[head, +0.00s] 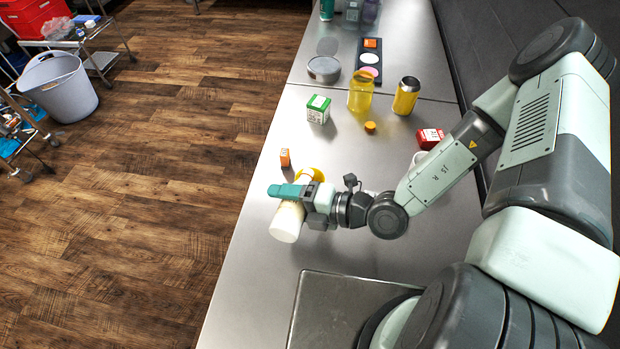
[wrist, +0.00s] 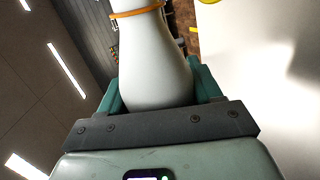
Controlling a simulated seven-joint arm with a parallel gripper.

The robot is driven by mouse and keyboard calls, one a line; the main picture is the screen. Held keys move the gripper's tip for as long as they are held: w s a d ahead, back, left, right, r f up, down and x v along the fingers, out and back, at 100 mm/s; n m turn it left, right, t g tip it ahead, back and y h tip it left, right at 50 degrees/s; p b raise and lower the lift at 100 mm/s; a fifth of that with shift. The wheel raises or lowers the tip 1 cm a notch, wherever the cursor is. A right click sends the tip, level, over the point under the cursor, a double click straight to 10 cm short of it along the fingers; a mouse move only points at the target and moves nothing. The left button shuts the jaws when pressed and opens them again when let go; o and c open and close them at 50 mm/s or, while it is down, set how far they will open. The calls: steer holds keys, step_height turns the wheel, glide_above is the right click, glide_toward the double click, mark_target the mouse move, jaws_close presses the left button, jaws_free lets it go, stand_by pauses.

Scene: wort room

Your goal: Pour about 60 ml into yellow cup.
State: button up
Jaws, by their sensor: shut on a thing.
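My gripper (head: 298,194) is shut on a white bottle (head: 287,222), held over the steel counter in the head view. The bottle is tipped well over, with its broad base toward the viewer and its neck pointing away. In the wrist view the white bottle (wrist: 155,65) sits between the teal fingers (wrist: 160,95), with an orange band around its neck; its mouth is out of frame. A yellow cup (head: 318,174) shows just beyond the gripper, partly hidden by it. Its inside and any stream of liquid cannot be seen.
A small orange box (head: 285,158) stands close beyond the gripper. Farther back are a green-and-white box (head: 318,109), a yellow see-through jar (head: 360,92), a yellow tumbler (head: 405,96) and an orange cap (head: 370,127). A red box (head: 430,138) is right. The counter's left edge is near.

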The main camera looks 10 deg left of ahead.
steer(key=shift+s+a+r, duration=0.1)
steer(key=shift+s, duration=0.25)
steer(key=shift+r+m, duration=0.25)
steer(key=shift+m, duration=0.05)
stand_by(1.5)
steer(key=shift+s+f+n, duration=0.2)
steer(key=shift+f+n, duration=0.4)
steer(key=shift+f, duration=0.15)
steer(key=shift+w+f+n+t, duration=0.1)
steer(key=shift+f+n+t, duration=0.3)
steer(key=shift+f+n, duration=0.1)
steer(key=shift+s+f+n+t, duration=0.2)
steer(key=shift+f+n+t, duration=0.1)
steer(key=shift+f+n, duration=0.35)
stand_by(0.8)
